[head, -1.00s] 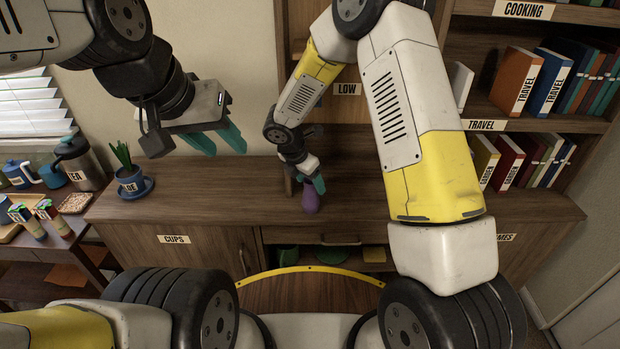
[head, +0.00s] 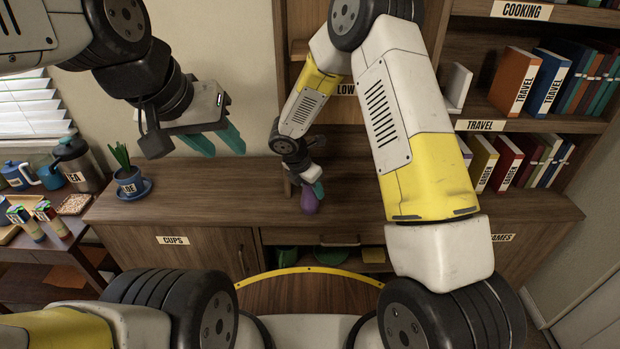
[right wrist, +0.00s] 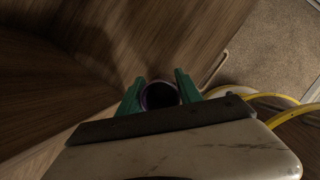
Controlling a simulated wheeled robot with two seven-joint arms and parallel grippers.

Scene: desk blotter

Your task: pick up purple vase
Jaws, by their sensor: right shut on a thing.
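The purple vase (head: 309,200) is at the middle of the wooden cabinet top in the head view. My right gripper (head: 318,189) is at its upper part, and its teal fingers are shut on it. In the right wrist view the vase's round dark mouth (right wrist: 159,95) shows between the two teal fingertips of the right gripper (right wrist: 158,90). I cannot tell whether the vase's base touches the cabinet top. My left gripper (head: 215,142) hangs at the upper left in the head view, its teal fingers apart and empty.
A blue pot with a plant (head: 130,182) stands on a blue saucer at the cabinet's left end. A shelf with books (head: 545,80) rises at the right. A side table with kettles and jars (head: 78,160) is at far left. The cabinet top between is clear.

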